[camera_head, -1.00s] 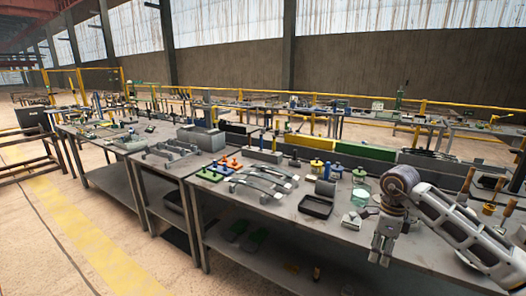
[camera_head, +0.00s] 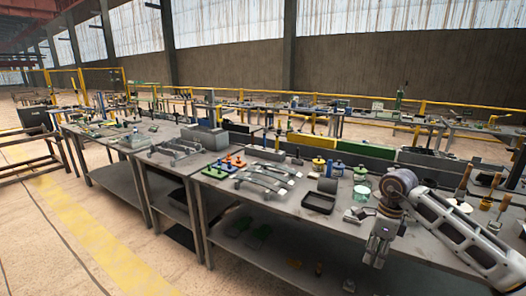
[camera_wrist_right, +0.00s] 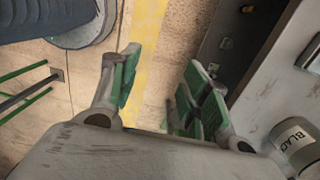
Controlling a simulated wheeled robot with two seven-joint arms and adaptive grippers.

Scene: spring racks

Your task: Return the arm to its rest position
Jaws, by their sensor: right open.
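My right gripper (camera_head: 377,250) hangs fingers down in front of the table's front edge, at the lower right of the head view. In the right wrist view the gripper (camera_wrist_right: 155,95) shows two green-padded fingers spread apart, with nothing between them but the floor and its yellow stripe below. My right arm (camera_head: 450,228) comes in from the right edge of the head view. My left gripper is not in view.
The grey workbench (camera_head: 340,222) carries a black tray (camera_head: 319,203), curved metal springs (camera_head: 265,184), a green peg block (camera_head: 214,172) and several small jars. A labelled can (camera_wrist_right: 297,140) shows near the gripper in the wrist view.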

